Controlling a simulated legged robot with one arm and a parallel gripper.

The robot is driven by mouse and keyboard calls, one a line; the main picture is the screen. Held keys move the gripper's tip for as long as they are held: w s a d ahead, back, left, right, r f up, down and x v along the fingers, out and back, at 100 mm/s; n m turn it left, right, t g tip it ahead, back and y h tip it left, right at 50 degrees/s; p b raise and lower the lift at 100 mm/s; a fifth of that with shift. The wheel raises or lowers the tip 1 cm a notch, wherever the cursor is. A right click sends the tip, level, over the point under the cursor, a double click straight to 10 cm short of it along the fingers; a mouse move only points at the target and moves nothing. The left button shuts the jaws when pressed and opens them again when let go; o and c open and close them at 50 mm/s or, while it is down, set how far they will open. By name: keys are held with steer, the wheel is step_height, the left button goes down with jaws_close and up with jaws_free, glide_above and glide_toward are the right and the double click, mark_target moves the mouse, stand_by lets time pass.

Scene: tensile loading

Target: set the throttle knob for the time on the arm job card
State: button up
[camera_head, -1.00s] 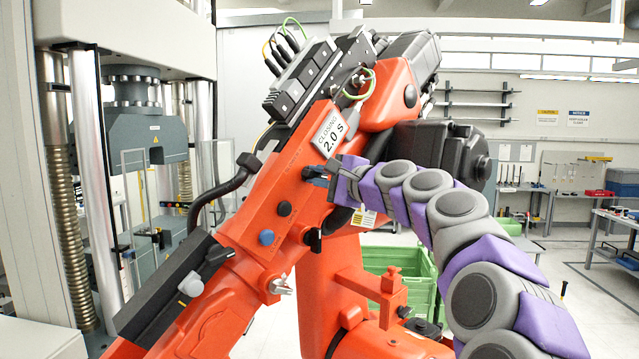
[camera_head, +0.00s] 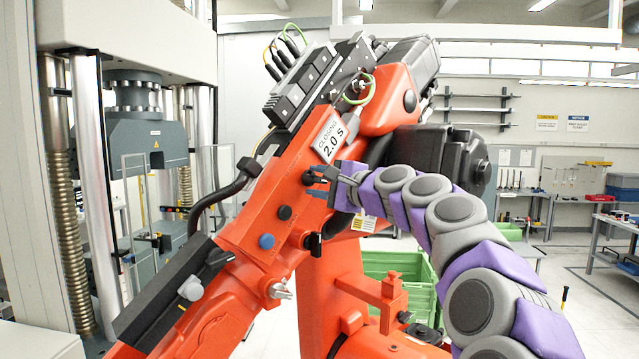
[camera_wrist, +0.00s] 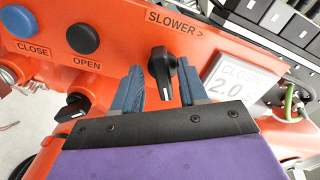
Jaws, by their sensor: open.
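The job card (camera_head: 328,138) on the orange arm reads "CLOSING 2.0 s"; it is also at the right of the wrist view (camera_wrist: 233,80). The black throttle knob (camera_wrist: 160,60) sits under the label "SLOWER >" (camera_wrist: 174,21), its pointer aimed down and slightly right in the wrist view. My gripper (camera_wrist: 158,68) is open, one blue-grey finger on each side of the knob. Contact with the knob cannot be told. In the head view my gripper (camera_head: 314,182) is at the orange arm just below the card, its fingers hiding most of the knob.
A blue CLOSE button (camera_wrist: 13,20) and a black OPEN button (camera_wrist: 82,37) are left of the knob. A second black knob (camera_wrist: 73,106) is lower left. Black valve blocks (camera_head: 300,85) stand above the card. A green crate (camera_head: 395,268) is behind the orange arm.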

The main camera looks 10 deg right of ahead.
steer(key=shift+s+d+r, duration=0.15)
steer(key=shift+s+d, duration=0.25)
steer(key=shift+s, duration=0.2)
steer(key=b+v, duration=0.1)
steer(key=v, duration=1.5)
steer(key=shift+f+b, duration=0.25)
steer(key=shift+b, duration=0.15)
